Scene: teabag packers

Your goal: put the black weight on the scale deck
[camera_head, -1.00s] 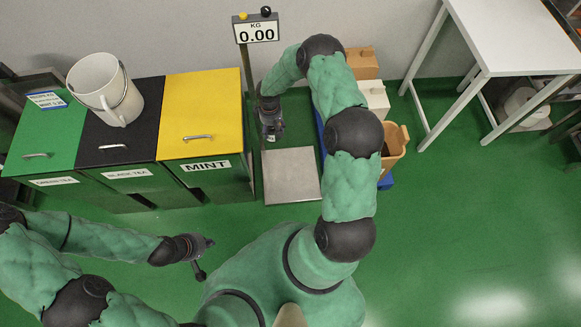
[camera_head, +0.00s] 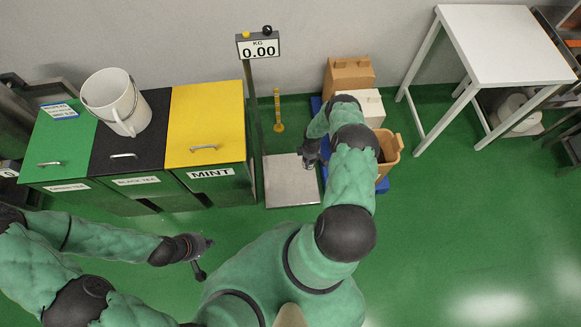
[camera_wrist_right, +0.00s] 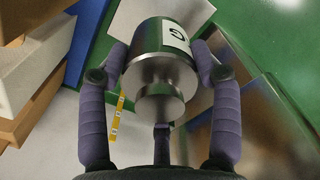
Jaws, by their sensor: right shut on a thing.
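The weight (camera_wrist_right: 160,75) is a shiny metal cylinder with a knob and a white label; its body looks dark and reflective. My right gripper (camera_wrist_right: 160,85) is shut on it, one finger on each side, in the right wrist view. In the head view my right gripper (camera_head: 309,158) is over the far right part of the scale deck (camera_head: 290,190), a bare grey square plate low on the floor. I cannot tell the exact height above it. The scale display (camera_head: 258,50) reads 0.00. My left gripper (camera_head: 205,257) is open and empty, in front of the bins.
Green, black and yellow lidded bins stand left of the scale; a white bucket (camera_head: 116,103) sits on the black lid (camera_head: 160,100). Right of the deck are a cardboard box (camera_head: 348,75), a white box (camera_head: 365,103) and a tan bin (camera_head: 389,155). A white table (camera_head: 500,45) stands far right.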

